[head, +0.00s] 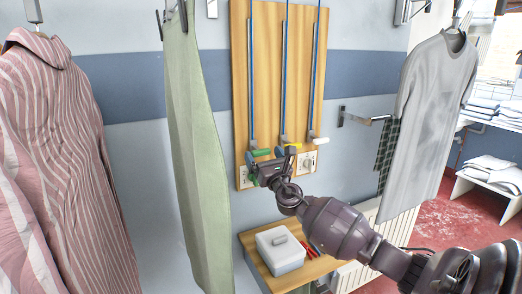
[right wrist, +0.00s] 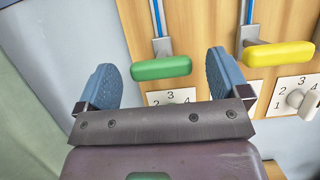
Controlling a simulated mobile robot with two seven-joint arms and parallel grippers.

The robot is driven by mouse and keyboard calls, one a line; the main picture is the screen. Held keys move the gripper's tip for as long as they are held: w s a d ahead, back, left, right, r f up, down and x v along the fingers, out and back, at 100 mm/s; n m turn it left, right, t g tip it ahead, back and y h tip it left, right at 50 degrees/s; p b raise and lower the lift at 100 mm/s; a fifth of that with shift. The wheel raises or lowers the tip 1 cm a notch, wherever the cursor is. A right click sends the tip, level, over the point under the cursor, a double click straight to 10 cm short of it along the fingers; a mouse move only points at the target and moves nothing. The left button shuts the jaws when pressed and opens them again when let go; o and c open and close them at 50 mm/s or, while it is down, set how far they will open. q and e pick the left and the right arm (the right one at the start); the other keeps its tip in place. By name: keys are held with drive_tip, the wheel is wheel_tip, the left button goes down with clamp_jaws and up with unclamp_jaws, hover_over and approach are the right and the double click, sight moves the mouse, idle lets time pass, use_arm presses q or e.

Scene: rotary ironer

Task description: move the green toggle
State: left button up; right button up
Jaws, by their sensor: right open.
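The green toggle (head: 260,152) is a rounded bar at the lower end of the leftmost blue rod on the wooden board. In the right wrist view the green toggle (right wrist: 161,68) lies between the two blue finger pads, ahead of them. My right gripper (head: 264,166) is open in front of the lower part of the board; it also shows in the right wrist view (right wrist: 160,62). I see a gap on both sides of the toggle, and the fingers do not grip it. My left gripper is not in view.
A yellow toggle (right wrist: 279,54) is close to the right finger. A white toggle (head: 320,141) is further right. Numbered dials (right wrist: 300,98) sit below. A green cloth (head: 197,160) hangs left, a grey shirt (head: 428,120) right. A white box (head: 280,252) stands on a wooden shelf.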

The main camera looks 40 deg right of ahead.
sight(257, 149)
drive_tip(key=shift+x, duration=1.3)
